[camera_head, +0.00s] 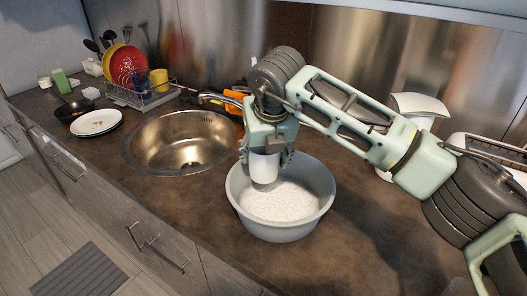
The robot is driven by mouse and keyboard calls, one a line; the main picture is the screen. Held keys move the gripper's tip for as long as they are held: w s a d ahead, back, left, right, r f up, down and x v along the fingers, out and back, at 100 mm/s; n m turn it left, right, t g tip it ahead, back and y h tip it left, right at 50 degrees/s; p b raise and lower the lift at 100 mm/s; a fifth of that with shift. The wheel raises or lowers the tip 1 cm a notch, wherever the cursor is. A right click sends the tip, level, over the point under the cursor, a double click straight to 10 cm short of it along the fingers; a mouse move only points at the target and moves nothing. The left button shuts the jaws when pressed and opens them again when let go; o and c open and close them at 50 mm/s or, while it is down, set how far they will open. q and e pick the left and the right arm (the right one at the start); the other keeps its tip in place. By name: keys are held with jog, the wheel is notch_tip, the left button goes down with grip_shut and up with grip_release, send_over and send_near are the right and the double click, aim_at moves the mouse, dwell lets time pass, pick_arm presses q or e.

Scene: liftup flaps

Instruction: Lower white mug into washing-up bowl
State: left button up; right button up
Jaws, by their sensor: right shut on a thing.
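The white mug (264,168) hangs in my right gripper (266,157), which is shut on it and points down. The mug is over the left inner side of the grey washing-up bowl (285,233), with its lower part around rim height. I cannot tell whether it touches the pale, foamy-looking contents (290,200). The upper part of the mug is hidden by the gripper. The bowl stands upright on the brown counter. My left gripper is not in view.
A round metal sink (160,150) is left of the bowl. A dish rack (140,98) with plates and a yellow mug (159,79) stands behind it. White plates (96,122) and a dark pan (74,108) lie at the far left. Orange items (232,103) lie behind the gripper.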

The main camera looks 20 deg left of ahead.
aim_at(263, 176)
jog(key=shift+f+b, duration=1.3)
jog(key=shift+f, duration=0.3)
jog(key=shift+f+b, duration=0.35)
jog(key=shift+f, duration=0.05)
jog(key=shift+f+b, duration=0.65)
jog(key=shift+f, duration=0.15)
jog(key=shift+f+b, duration=0.7)
jog(key=shift+f, duration=0.1)
jog(key=shift+f+b, duration=0.4)
jog(key=shift+f, duration=0.05)
